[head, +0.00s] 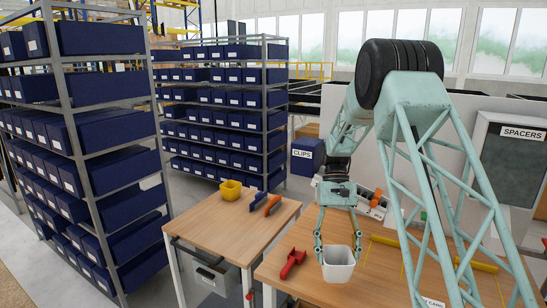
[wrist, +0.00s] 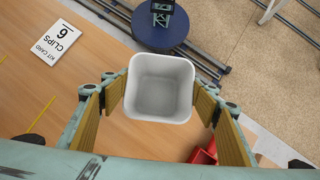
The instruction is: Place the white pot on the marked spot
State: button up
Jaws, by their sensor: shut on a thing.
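The white pot (head: 338,270) is a square, open, empty tub, upright between the fingers of my gripper (head: 338,249). In the wrist view the fingers press the pot (wrist: 160,88) from both sides, and my gripper (wrist: 161,98) is shut on it. The pot is over the front wooden table (head: 300,287); I cannot tell how far its base is above the top. Yellow strips (head: 386,241) and thin yellow lines lie on the table to the right of the pot. I cannot make out a clear marked spot.
A red tool (head: 292,263) lies just left of the pot. A kit card reading CLIPS 6 (wrist: 58,44) lies on the table. The left table (head: 215,228) holds a yellow tub (head: 231,189), a blue tool (head: 256,200) and an orange tool (head: 272,205). Shelves of blue bins stand behind.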

jog(key=shift+w+d, duration=0.2)
jog(key=shift+r, duration=0.1)
dwell(0.6)
jog(key=shift+w+d+r, duration=0.1)
jog(key=shift+r, duration=0.2)
jog(key=w+d+r, duration=0.1)
jog(key=d+r, duration=0.2)
jog(key=r, duration=1)
jog(key=w+d+r, duration=0.2)
jog(key=d+r, duration=0.1)
jog(key=r, duration=1.1)
jog(key=shift+d+r, duration=0.15)
jog(key=shift+d, duration=0.25)
jog(key=shift+w+d, duration=0.1)
jog(key=shift+d, duration=0.05)
